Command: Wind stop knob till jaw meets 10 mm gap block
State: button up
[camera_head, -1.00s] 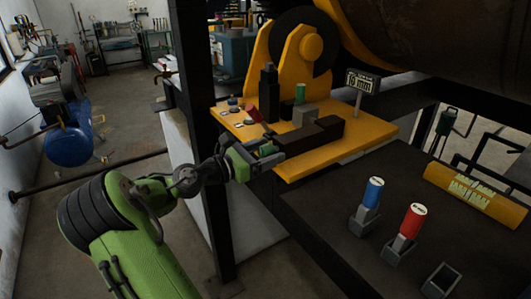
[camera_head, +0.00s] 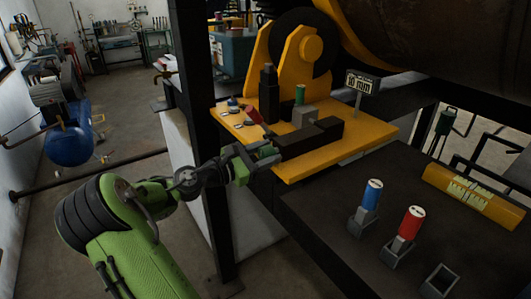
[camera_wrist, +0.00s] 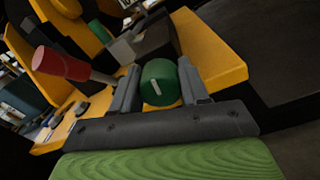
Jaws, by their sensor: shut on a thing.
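The green stop knob (camera_wrist: 159,82), with a white mark on its face, sits between the fingers of my gripper (camera_wrist: 158,92) in the wrist view. My gripper (camera_head: 262,154) is shut on it at the near left end of the dark slide block (camera_head: 312,138) in the head view. The gap block (camera_head: 304,116) is grey with a green grip (camera_head: 300,94) and stands upright beside the dark block. The dark jaw part hides its lower side, so I cannot tell whether the jaw touches it. A sign reading 10 mm (camera_head: 362,83) stands behind.
A red-handled lever (camera_head: 254,115) and small buttons (camera_head: 233,106) are on the yellow plate (camera_head: 358,148), left of the gap block. Blue (camera_head: 372,197) and red (camera_head: 411,222) gripped blocks stand in grey holders on the dark table (camera_head: 328,222), near an empty holder (camera_head: 440,282).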

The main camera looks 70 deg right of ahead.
jog(key=o, duration=1)
jog(key=shift+o, duration=0.2)
jog(key=p+v, duration=0.1)
jog(key=v, duration=1.4)
jog(key=shift+w+a, duration=0.2)
jog(key=shift+a, duration=0.1)
